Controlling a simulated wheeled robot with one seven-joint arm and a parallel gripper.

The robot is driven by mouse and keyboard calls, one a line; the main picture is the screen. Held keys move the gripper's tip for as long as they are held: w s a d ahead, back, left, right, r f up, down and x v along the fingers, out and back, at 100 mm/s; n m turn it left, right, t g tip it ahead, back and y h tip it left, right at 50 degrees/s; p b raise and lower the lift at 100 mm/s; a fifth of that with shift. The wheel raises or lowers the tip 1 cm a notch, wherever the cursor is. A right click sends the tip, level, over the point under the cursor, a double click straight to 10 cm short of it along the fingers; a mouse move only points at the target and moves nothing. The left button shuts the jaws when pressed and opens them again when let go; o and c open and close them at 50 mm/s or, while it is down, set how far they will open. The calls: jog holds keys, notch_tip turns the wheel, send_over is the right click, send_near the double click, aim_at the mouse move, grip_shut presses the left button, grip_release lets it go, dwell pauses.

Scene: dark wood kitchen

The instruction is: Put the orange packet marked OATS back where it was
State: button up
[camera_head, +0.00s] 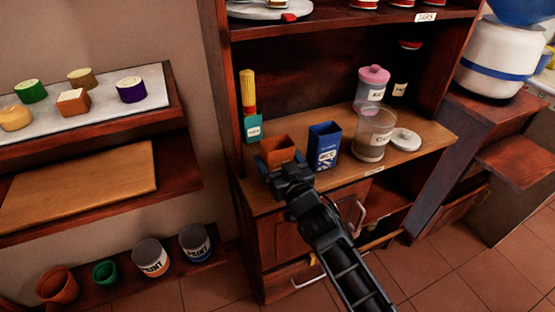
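The orange packet (278,149) is at the front left of the cabinet's wooden shelf, with its open top showing. Its lower part and any OATS label are hidden by my gripper (284,164). My gripper reaches in from the lower right, its dark fingers on either side of the packet, and looks shut on it. I cannot tell whether the packet's bottom touches the shelf (417,155). A blue packet (324,147) stands upright just to the right, apart from the orange one.
A teal box (253,128) with a yellow-and-red item stands behind left. A glass jar (375,137), a grey lid (405,139) and a pink-lidded jar (372,88) are at right. A side rack (80,190) with pots and paint cans stands left.

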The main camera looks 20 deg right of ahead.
jog(key=shift+o, duration=1)
jog(key=shift+r, duration=0.15)
jog(key=shift+s+r+p, duration=0.1)
jog(key=shift+s+p, duration=0.15)
jog(key=shift+p, duration=0.2)
jog(key=s+p, duration=0.4)
jog(key=s, duration=0.7)
jog(key=shift+s, duration=0.3)
jog(key=s+a+r+g, duration=0.1)
jog(key=s+g, duration=0.1)
jog(key=s, duration=2.1)
jog(key=s+d+r+g, duration=0.1)
jog(key=s+r, duration=1.1)
jog(key=s, duration=0.3)
